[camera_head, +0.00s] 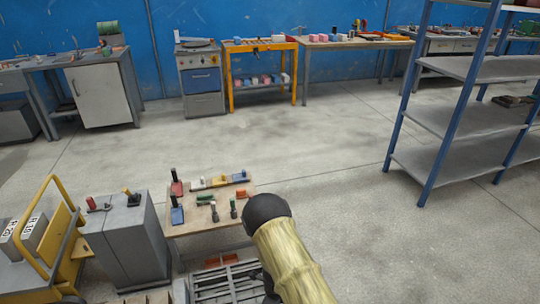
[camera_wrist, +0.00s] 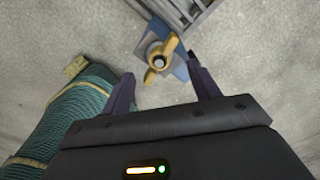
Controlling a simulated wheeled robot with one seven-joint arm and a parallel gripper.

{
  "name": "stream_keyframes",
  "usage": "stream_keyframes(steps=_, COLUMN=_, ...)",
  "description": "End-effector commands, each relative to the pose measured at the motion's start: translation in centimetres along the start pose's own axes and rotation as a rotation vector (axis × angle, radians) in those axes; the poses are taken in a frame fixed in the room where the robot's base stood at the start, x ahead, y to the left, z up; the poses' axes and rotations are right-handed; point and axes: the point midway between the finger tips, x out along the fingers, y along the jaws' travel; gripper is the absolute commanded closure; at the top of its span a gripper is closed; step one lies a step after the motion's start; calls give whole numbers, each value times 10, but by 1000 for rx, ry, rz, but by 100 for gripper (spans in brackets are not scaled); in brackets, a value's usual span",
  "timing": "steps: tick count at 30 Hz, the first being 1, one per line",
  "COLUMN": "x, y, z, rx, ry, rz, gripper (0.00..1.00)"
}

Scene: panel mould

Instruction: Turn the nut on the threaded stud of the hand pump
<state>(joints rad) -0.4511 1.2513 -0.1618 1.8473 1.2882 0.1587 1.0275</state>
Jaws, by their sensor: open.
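In the wrist view a yellow winged nut (camera_wrist: 166,47) sits on a stud, whose dark round end (camera_wrist: 158,62) shows in its middle. A blue-grey body (camera_wrist: 181,71) lies behind it; I take this for part of the hand pump. My gripper (camera_wrist: 161,72) is open. Its two dark fingers point toward the nut, one to the left and one to the right. No contact shows, and the remaining distance is hard to judge. In the head view my gripper and the nut cannot be made out; my arm covers the lower middle.
A grey slatted frame (camera_wrist: 190,14) lies just beyond the nut. A green netted bundle (camera_wrist: 75,112) is close at left. In the head view a low wooden table (camera_head: 214,226) with small tools stands left of my arm, and a blue-framed shelf (camera_head: 452,165) stands right. Open floor lies between.

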Motion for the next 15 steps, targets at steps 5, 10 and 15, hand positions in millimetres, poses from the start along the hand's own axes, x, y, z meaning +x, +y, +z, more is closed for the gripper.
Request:
stream_keyframes(steps=5, x=-41, y=0, z=1, rx=-1, ry=-2, rz=-2, gripper=39)
stream_keyframes(steps=10, x=-75, y=-1, z=1, rx=0, ry=-2, rz=-3, gripper=39)
stream_keyframes(steps=15, x=-107, y=-1, z=1, rx=0, ry=-2, rz=-3, gripper=39)
